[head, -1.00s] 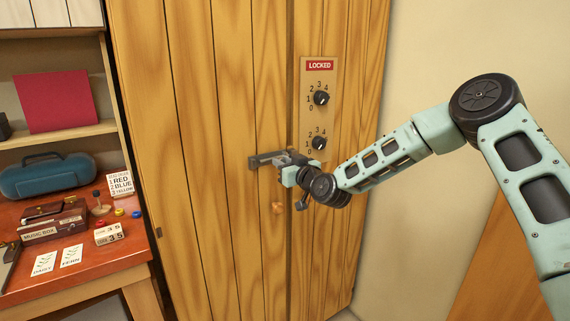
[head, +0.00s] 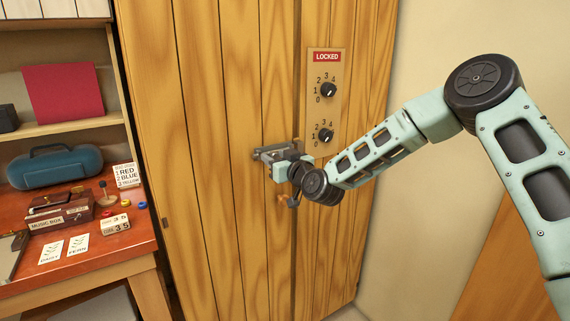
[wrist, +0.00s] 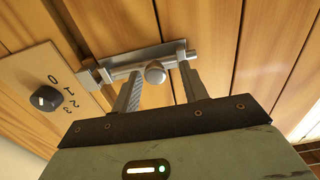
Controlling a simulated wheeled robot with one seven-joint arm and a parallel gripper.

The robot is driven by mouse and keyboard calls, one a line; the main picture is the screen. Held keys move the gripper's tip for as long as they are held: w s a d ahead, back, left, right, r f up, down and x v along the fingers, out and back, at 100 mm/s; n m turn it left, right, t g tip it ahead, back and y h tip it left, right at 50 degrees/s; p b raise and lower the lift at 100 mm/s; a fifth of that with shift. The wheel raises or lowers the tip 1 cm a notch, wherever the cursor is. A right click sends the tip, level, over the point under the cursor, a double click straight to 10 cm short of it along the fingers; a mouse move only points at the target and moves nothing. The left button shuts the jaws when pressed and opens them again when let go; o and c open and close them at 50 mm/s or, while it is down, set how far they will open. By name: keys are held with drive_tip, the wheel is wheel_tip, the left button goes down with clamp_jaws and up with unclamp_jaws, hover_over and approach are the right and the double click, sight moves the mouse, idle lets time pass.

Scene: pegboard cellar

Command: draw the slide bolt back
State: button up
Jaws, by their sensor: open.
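The grey metal slide bolt (wrist: 137,62) is mounted on the wooden door (head: 232,90). In the head view the bolt (head: 265,154) shows only in part, with my arm over the rest. In the wrist view its round knob (wrist: 155,73) sits between the two fingers of my gripper (wrist: 157,68). The fingers stand apart on either side of the knob, with gaps showing between knob and fingers. In the head view my gripper (head: 286,162) is right at the bolt.
A panel with two black dials (head: 328,90) and a red LOCKED sign (head: 327,57) is above the bolt. A red desk (head: 95,250) at left holds a music box (head: 62,216), cards and small pieces.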

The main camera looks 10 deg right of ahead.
drive_tip(key=b+v, duration=0.3)
drive_tip(key=v, duration=1.4)
drive_tip(key=shift+s+b, duration=0.15)
drive_tip(key=shift+b, duration=0.2)
drive_tip(key=s+a+f+n+g, duration=0.4)
drive_tip(key=s+a+f+g, duration=0.4)
drive_tip(key=s+a+g, duration=0.4)
drive_tip(key=s+d+g+h, duration=0.2)
drive_tip(key=s, duration=0.9)
drive_tip(key=s+d+g+h, duration=0.2)
drive_tip(key=s+g+h, duration=0.1)
drive_tip(key=s, duration=0.8)
drive_tip(key=shift+s+d+r, duration=0.2)
drive_tip(key=shift+d+r, duration=0.1)
drive_tip(key=shift+d, duration=0.1)
